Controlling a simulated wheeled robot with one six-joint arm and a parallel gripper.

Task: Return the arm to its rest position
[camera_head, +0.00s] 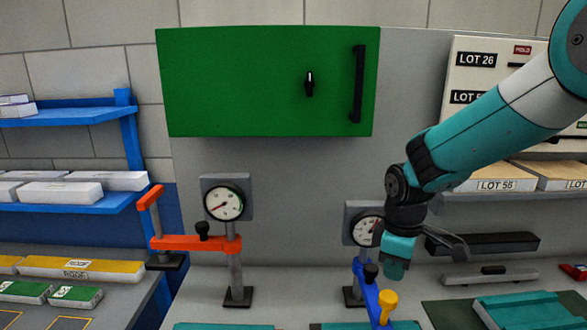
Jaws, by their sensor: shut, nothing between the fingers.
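My arm (485,125), teal and white with black joints, reaches in from the upper right of the head view. It bends down at a black wrist joint. My gripper (396,268) hangs below it, pointing down, shut and with nothing seen in it. It is in front of the right-hand gauge (364,228), partly covering it. It is just above and right of the blue clamp arm (365,285) with its yellow knob (387,302); I cannot tell whether they touch.
An orange clamp (190,243) and another gauge (224,203) stand left. A green cabinet (230,80) with a black handle hangs behind. Blue shelves (85,205) with white boxes are at left. A lot board (500,60) and dark bars (490,243) are at right. The bench middle (290,290) is clear.

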